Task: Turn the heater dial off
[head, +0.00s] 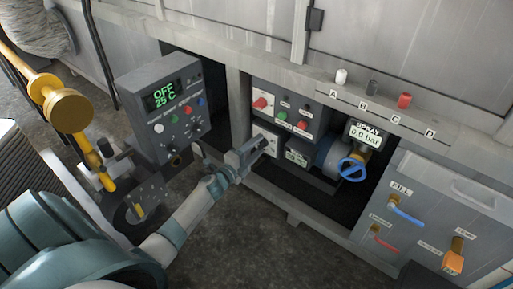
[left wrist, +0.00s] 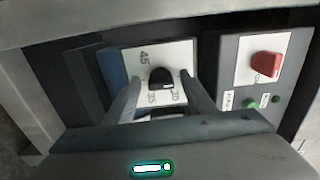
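A black knob (left wrist: 162,79) sits on a white plate (left wrist: 185,55) marked with numbers such as 45 and 35; I take it as the heater dial. In the head view the white plate (head: 266,139) is partly hidden by my left gripper (head: 257,147). In the left wrist view the two fingers of my left gripper (left wrist: 166,95) stand apart on either side of the knob, open; I cannot tell if they touch it. A control box at the left has a display (head: 164,95) reading OFF and 25 C. My right gripper is not in view.
A red switch (left wrist: 266,64) is right of the dial. The surrounding metal frame (head: 238,105) borders the recess. A tank (head: 420,200) with blue and red handles stands at the far right.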

